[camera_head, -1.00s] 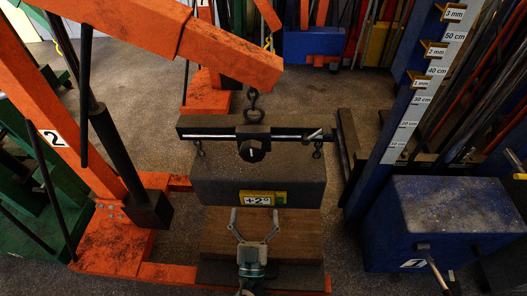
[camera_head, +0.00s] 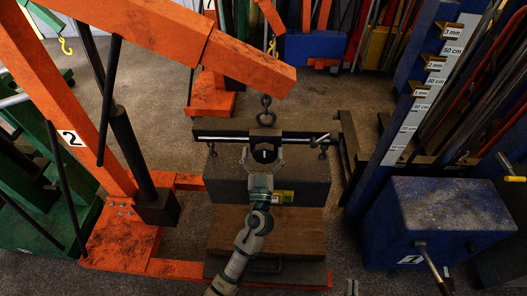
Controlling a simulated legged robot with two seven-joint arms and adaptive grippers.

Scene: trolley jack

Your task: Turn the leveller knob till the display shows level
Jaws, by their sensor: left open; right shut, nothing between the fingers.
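The leveller beam (camera_head: 222,136) hangs from a chain under the orange crane boom (camera_head: 251,63). Its dark knob (camera_head: 265,155), with a white mark pointing about upright, sits at the beam's middle. My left gripper (camera_head: 264,153) is open, with a finger on each side of the knob; I cannot tell whether they touch it. The dark block (camera_head: 316,181) hangs under the beam. Its yellow-edged display (camera_head: 284,197) is partly covered by my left gripper, and I cannot read it. My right gripper (camera_head: 352,287) just shows at the bottom edge, shut and empty.
A brown wooden block (camera_head: 301,233) lies below the hanging block. The orange crane legs (camera_head: 174,267) flank it on the left. A blue jack (camera_head: 440,212) with a lever and a tall scale (camera_head: 427,90) stands at the right. Open floor lies behind the beam.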

